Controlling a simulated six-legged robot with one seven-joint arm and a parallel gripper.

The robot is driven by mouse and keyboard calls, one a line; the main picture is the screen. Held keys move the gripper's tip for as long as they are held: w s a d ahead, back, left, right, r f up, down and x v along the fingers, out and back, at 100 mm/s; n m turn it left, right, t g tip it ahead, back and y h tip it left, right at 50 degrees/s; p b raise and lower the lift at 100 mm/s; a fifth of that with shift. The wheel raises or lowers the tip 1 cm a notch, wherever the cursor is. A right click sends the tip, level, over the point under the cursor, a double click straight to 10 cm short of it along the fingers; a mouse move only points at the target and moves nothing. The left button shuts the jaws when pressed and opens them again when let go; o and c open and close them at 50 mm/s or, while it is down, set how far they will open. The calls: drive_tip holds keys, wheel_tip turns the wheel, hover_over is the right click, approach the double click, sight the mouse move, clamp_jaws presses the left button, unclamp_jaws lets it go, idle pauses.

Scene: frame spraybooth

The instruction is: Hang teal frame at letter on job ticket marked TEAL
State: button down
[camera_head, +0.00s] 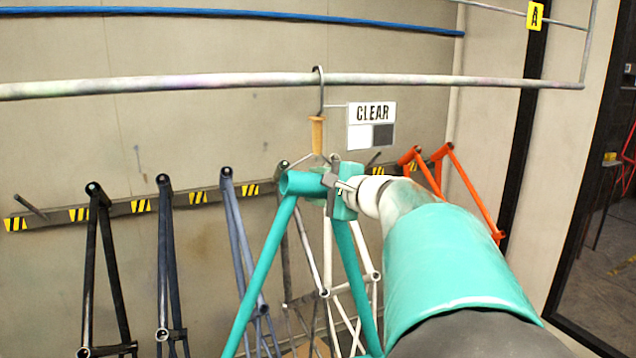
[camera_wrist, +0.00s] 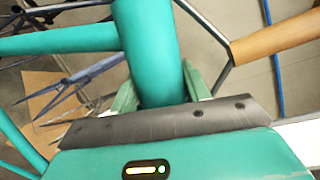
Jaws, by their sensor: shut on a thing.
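The teal frame (camera_head: 264,262) is in the middle of the head view, its short top tube toward me and two long tubes running down. My gripper (camera_head: 340,188) is shut on the frame near its upper end. In the wrist view, the teal tube (camera_wrist: 147,45) stands between my jaws (camera_wrist: 160,93). A metal hook with a wooden grip (camera_head: 317,133) hangs on the grey rail (camera_head: 200,84) just above the frame. I cannot tell whether the hook's lower end touches the frame. A yellow letter A tag (camera_head: 535,16) is at upper right. No job ticket marked TEAL is visible.
A CLEAR sign (camera_head: 372,113) hangs beside the hook. Black (camera_head: 92,255), dark blue (camera_head: 163,265), blue (camera_head: 235,240), white (camera_head: 328,250) and orange (camera_head: 470,190) frames hang on a striped wall rack (camera_head: 120,206). A blue hose (camera_head: 250,14) runs above the rail. A doorway is at right.

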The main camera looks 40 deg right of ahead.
drive_tip(key=shift+r, duration=0.2)
drive_tip(key=c, duration=0.6)
unclamp_jaws()
drive_tip(key=shift+f, duration=0.35)
drive_tip(key=s+r, duration=0.2)
drive_tip(key=s, duration=1.2)
drive_tip(key=w+a+f+n+g+y, duration=0.1)
drive_tip(key=a+f+n+g+y, duration=0.15)
drive_tip(key=a+f+n, duration=0.55)
drive_tip(key=w+a+f+n+g+y, duration=0.1)
drive_tip(key=a+f+g, duration=0.3)
drive_tip(key=a, duration=0.8)
drive_tip(key=shift+s+a+f+n+g+h, duration=0.75)
drive_tip(key=shift+s+a+f+n, duration=0.6)
drive_tip(key=shift+a+f+n, duration=0.6)
drive_tip(key=shift+s+a+f+n+g+h, duration=0.7)
drive_tip(key=shift+s+a+f+n, duration=0.7)
drive_tip(key=shift+a+f+n, duration=0.5)
drive_tip(key=shift+s+a+f+n+g+h, duration=0.7)
drive_tip(key=shift+s+a+f+n, duration=0.8)
drive_tip(key=shift+n, duration=0.65)
